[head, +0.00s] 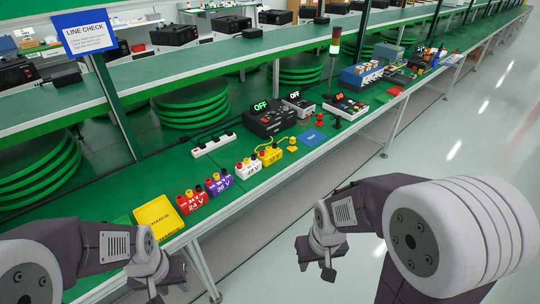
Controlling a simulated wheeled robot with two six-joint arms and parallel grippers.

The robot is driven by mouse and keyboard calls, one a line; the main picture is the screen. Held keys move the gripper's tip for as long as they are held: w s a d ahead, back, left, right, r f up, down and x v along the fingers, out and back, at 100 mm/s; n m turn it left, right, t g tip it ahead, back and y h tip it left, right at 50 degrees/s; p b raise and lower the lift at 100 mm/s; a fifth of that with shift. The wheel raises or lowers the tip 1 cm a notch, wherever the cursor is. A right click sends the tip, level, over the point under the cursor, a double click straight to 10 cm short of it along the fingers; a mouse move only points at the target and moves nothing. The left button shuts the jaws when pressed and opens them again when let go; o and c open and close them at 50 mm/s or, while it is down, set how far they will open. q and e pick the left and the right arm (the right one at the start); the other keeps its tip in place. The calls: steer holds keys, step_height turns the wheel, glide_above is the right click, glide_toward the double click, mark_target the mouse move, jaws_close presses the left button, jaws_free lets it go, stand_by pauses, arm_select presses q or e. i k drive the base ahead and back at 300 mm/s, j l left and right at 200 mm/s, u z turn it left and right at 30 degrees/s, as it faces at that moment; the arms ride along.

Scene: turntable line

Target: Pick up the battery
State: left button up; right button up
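Several blocks with voltage labels and coloured terminals stand in a row on the green bench; I cannot tell which one is meant by the battery. They are a red block (192,202) marked 24 V, a purple block (219,185) marked 36 V, a white block (248,167) and a yellow block (270,155). My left gripper (153,288) hangs in front of the bench at the bottom left, apart from the blocks. My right gripper (327,270) is over the floor, right of the bench edge. Their finger gaps are not clear. I see nothing held in either.
A yellow tray (158,217) lies left of the red block. A white power strip (213,145), a black OFF unit (269,121) and a blue pad (312,136) are behind and right of the row. The grey floor at right is clear.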

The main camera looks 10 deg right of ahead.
mark_target(244, 170)
steer(key=i+l+u, duration=0.5)
steer(key=u, duration=0.2)
steer(key=i+l+u, duration=0.15)
steer(key=l+u, duration=0.2)
steer(key=l, duration=0.15)
steer(key=i+l+u, duration=0.1)
steer(key=l+u, duration=0.6)
steer(key=l, duration=0.15)
steer(key=l+u, duration=0.35)
steer(key=l, duration=0.15)
steer(key=i, duration=0.05)
